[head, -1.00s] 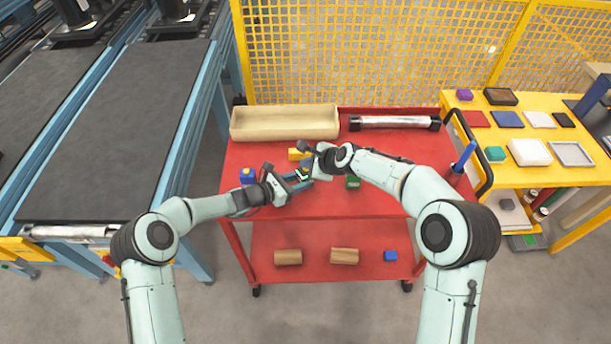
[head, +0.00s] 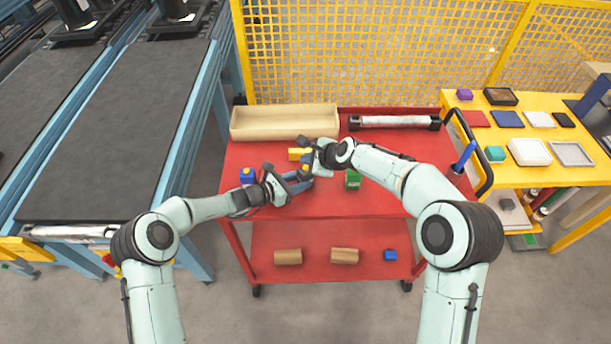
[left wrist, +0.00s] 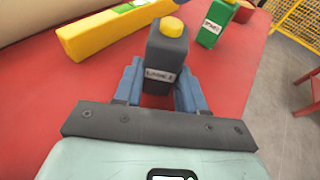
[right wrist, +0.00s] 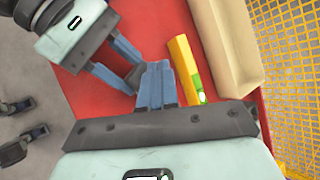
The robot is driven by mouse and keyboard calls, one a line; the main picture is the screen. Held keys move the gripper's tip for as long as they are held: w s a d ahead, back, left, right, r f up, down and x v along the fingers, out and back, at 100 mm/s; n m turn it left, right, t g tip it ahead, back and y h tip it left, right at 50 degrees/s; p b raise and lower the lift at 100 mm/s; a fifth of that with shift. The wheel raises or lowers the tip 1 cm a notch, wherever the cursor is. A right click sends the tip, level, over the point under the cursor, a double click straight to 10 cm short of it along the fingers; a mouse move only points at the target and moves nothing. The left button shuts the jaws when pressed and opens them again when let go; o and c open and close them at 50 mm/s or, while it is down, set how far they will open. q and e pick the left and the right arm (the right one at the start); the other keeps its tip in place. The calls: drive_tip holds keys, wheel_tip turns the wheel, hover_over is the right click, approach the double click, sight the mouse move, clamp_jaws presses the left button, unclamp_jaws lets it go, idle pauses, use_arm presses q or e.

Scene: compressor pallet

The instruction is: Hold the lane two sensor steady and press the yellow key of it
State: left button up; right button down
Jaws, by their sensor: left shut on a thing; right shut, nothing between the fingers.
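The lane two sensor is a dark grey box (left wrist: 166,62) with a yellow key (left wrist: 173,26) on top and a white label too small to read surely. It stands upright between the blue fingers of my left gripper (left wrist: 158,88), which is shut on it. In the head view the yellow key (head: 305,168) shows between the two grippers. My right gripper (right wrist: 155,68) is shut and empty, close by the sensor. In the left wrist view nothing touches the key.
A yellow bar (left wrist: 105,34) with a green part lies behind the sensor. A green box (head: 353,181) stands to the right and a blue box with a yellow top (head: 247,176) to the left. A beige tray (head: 285,135) and a roller (head: 394,122) lie at the red cart's back.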

drive_tip(key=shift+r, duration=0.1)
wheel_tip(320, 180, up, 5)
drive_tip(key=shift+f, duration=0.1)
idle(0.6)
use_arm(q)
drive_tip(key=o, duration=0.9)
drive_tip(key=v, duration=1.2)
drive_tip(key=shift+s+r, duration=0.1)
